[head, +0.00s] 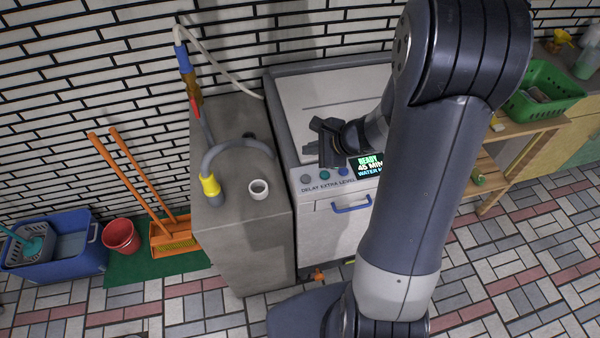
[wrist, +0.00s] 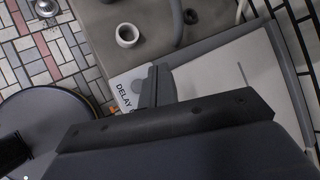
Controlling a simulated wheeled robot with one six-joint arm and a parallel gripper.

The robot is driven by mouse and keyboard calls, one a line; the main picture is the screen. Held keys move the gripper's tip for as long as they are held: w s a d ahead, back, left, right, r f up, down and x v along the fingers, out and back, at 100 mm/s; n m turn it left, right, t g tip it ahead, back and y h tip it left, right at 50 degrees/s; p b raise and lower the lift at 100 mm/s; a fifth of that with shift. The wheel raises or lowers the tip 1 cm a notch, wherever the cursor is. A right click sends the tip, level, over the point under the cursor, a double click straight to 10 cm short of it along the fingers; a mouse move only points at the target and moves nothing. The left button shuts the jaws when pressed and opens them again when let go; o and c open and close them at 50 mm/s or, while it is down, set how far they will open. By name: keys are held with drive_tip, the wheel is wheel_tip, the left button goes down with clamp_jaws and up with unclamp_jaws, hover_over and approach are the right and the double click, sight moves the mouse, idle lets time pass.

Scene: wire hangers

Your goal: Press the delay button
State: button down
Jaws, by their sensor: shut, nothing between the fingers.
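The delay button (head: 305,178) is a round grey button at the left end of the white machine's (head: 330,215) front panel, above the printed word DELAY. In the wrist view the button (wrist: 137,87) shows partly, just left of my fingers. My gripper (head: 325,160) is shut and empty. In the head view it hangs over the panel, above and slightly right of the delay button. In the wrist view my gripper (wrist: 158,72) covers the rest of the panel. I see no clear contact with the button.
A teal button (head: 325,174) and a blue button (head: 343,171) sit right of the delay button, beside a lit display (head: 367,165). A blue handle (head: 351,205) is below. A grey cabinet (head: 245,240) with a white cup (head: 259,189) and a curved pipe (head: 235,150) adjoins on the left.

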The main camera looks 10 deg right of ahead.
sight(310, 179)
wheel_tip(310, 179, down, 8)
drive_tip(key=b, duration=0.6)
drive_tip(key=shift+f, duration=0.1)
drive_tip(key=shift+f+b, duration=0.35)
drive_tip(key=shift+b, duration=0.3)
idle(1.5)
drive_tip(key=shift+f+b, duration=0.4)
drive_tip(key=shift+b, duration=0.2)
drive_tip(key=shift+f+b, duration=0.4)
drive_tip(key=shift+b, duration=0.1)
idle(0.4)
drive_tip(key=shift+r, duration=0.2)
drive_tip(key=shift+r+p, duration=0.6)
drive_tip(key=shift+r, duration=0.05)
drive_tip(key=shift+r, duration=0.15)
